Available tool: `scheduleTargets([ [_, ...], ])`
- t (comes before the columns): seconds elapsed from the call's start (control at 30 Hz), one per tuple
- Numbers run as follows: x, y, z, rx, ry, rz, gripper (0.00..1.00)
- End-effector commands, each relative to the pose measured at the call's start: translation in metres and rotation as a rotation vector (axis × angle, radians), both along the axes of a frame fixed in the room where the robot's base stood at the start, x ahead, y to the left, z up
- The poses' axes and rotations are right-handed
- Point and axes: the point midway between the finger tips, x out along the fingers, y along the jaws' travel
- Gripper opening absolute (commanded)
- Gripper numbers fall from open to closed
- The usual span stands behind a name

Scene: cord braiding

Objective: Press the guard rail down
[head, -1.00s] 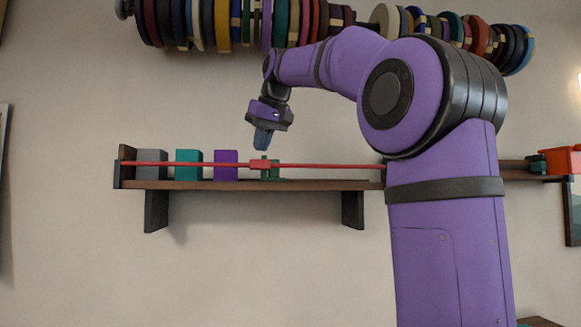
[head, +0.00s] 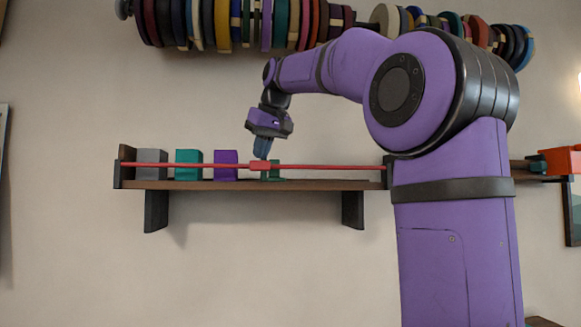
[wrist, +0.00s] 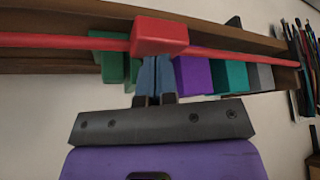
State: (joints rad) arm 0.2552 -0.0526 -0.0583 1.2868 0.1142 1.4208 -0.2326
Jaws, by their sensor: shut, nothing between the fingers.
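The red guard rail (head: 325,167) runs level along the front of the wooden wall shelf (head: 260,185), between dark end posts. It has a thicker red block (head: 260,166) near its middle. My gripper (head: 261,156) is shut and points down, its blue fingertips right at the top of this block. In the wrist view the shut fingers (wrist: 153,72) reach the edge of the red block (wrist: 160,36); whether they touch it I cannot tell.
Behind the rail stand a grey block (head: 152,163), a teal block (head: 188,164), a purple block (head: 225,165) and a green object (head: 272,172). Spools (head: 230,22) hang above. A red-orange bin (head: 560,161) is at far right.

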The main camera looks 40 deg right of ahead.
Motion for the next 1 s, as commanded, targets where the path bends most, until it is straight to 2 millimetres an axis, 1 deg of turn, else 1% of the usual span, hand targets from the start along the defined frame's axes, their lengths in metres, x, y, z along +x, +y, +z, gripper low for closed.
scheduleTargets([
  [1.0, 0.000, 0.000, -0.026, 0.000, 0.001, 0.000, 0.00],
])
